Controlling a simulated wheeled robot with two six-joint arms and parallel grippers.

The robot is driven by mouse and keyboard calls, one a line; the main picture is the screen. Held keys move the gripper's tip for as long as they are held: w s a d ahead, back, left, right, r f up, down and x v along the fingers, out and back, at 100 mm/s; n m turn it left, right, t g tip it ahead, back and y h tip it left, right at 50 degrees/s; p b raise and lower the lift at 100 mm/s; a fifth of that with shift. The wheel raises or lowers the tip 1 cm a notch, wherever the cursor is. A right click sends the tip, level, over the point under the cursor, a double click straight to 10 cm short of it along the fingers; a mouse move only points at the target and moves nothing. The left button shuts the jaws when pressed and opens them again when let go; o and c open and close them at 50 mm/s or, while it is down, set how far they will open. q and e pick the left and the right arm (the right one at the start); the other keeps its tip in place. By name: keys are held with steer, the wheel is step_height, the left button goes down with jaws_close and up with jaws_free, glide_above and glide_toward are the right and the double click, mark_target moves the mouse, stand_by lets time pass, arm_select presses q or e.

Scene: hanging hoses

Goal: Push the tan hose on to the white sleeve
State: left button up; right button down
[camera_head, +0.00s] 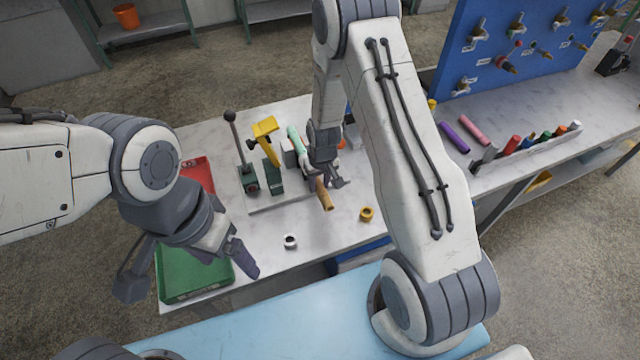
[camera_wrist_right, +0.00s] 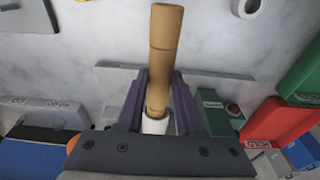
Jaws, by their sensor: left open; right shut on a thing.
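The tan hose (camera_head: 324,194) shows in the head view below my right gripper (camera_head: 328,180), its free end toward the table's front. In the right wrist view the tan hose (camera_wrist_right: 165,45) runs between the two fingers of my right gripper (camera_wrist_right: 160,85), which is shut on it. The white sleeve (camera_wrist_right: 154,126) is at the hose's near end, in line with it; how far the hose is on it I cannot tell. The sleeve is hidden in the head view. My left gripper (camera_head: 190,278) is open and empty, over the green tray (camera_head: 185,292).
A white ring (camera_head: 290,241) and a tan ring (camera_head: 367,214) lie on the table front. A yellow-headed tool (camera_head: 265,130), a black lever (camera_head: 236,140) and a mint hose (camera_head: 297,140) are left of my right gripper. A red tray (camera_head: 198,172) lies behind the green one.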

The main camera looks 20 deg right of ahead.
mark_target(321, 187)
steer(key=shift+w, duration=0.3)
steer(key=shift+c, duration=2.3)
jaws_free()
steer(key=shift+r, duration=0.1)
steer(key=r, duration=0.3)
steer(key=r+b, duration=0.1)
steer(key=r, duration=0.2)
steer(key=s+r+b, duration=0.1)
steer(key=r, duration=0.1)
steer(key=shift+s+r, duration=0.1)
steer(key=shift+r, duration=0.3)
steer(key=shift+s+r, duration=0.15)
steer(key=shift+r, duration=0.6)
